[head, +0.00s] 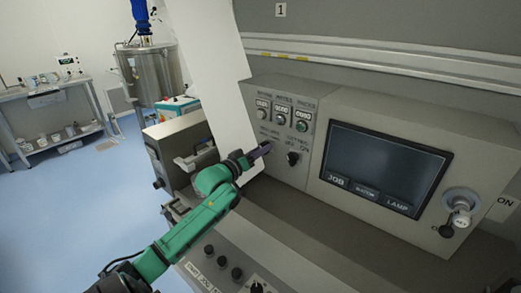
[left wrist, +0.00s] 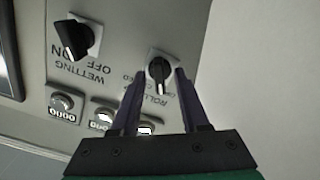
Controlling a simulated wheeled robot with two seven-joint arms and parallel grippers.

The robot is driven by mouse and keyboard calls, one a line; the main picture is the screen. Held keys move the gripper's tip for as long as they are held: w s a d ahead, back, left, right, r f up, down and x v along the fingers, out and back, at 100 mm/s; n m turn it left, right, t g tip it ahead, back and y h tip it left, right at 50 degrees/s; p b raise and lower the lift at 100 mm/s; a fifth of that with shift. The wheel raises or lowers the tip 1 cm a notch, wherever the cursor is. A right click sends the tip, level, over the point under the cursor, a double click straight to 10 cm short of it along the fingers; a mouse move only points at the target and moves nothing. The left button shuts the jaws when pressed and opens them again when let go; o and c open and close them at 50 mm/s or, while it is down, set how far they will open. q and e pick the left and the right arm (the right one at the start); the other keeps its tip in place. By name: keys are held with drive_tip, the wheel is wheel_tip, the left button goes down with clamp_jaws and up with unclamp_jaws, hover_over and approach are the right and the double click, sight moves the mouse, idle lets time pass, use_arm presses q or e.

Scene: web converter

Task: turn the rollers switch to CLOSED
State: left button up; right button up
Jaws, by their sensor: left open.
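The rollers switch (left wrist: 158,70) is a black rotary knob on a light plate, with a ROLLERS label, on the grey control panel (head: 325,103). The left wrist view shows the panel upside down. My left gripper (head: 264,149) is open at the panel; in the left wrist view its two dark fingers (left wrist: 159,76) stand on either side of the knob, with small gaps visible. In the head view the gripper hides the knob. The position labels are partly covered, so I cannot tell the switch setting. My right gripper is not in view.
The wetting switch (head: 292,158), a similar black knob, sits just right of the gripper. Above are several counters with buttons (head: 302,126). A dark screen (head: 384,166) and a key switch (head: 460,202) are farther right. A white sheet (head: 212,75) hangs at left.

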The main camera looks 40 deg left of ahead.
use_arm(q)
clamp_jaws()
drive_tip(key=shift+m, duration=0.3)
drive_tip(key=m, duration=1.1)
drive_tip(key=shift+d, duration=0.1)
drive_tip(key=shift+m, duration=0.3)
unclamp_jaws()
idle(0.3)
